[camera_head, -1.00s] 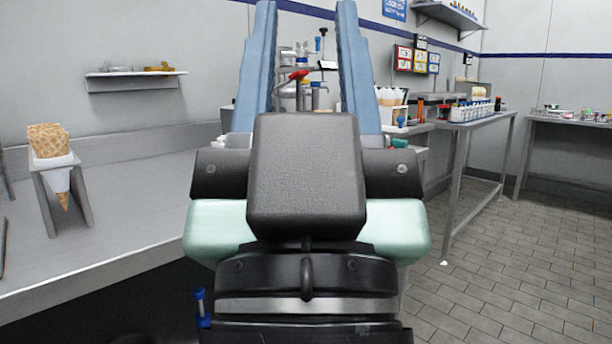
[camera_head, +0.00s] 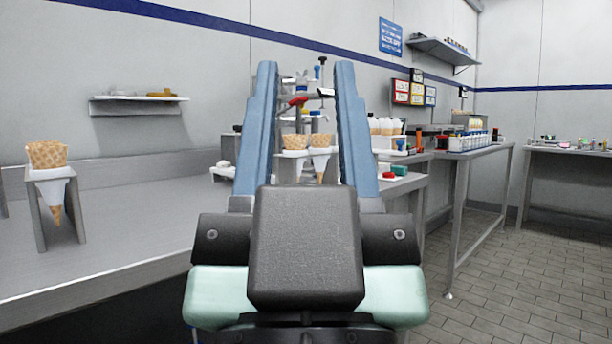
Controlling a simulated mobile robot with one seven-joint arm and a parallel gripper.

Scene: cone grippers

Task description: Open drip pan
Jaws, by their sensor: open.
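My gripper (camera_head: 306,80) fills the middle of the head view. Its two long blue fingers stand wide apart and nothing is held between them. Beyond and between the fingers is a metal machine (camera_head: 300,105) with a red handle, a blue-topped part and levers, largely framed by the fingers. I cannot make out the drip pan; the lower part of the machine is hidden behind my gripper. Two waffle cones (camera_head: 320,141) in a holder also show between the fingers, in front of the machine.
A steel counter (camera_head: 130,240) runs along the left, with a waffle cone in a metal stand (camera_head: 55,185). Red and green items (camera_head: 395,172) lie on the counter to the right of my gripper. A side table (camera_head: 460,155) holds bottles. The tiled floor (camera_head: 520,265) at right is clear.

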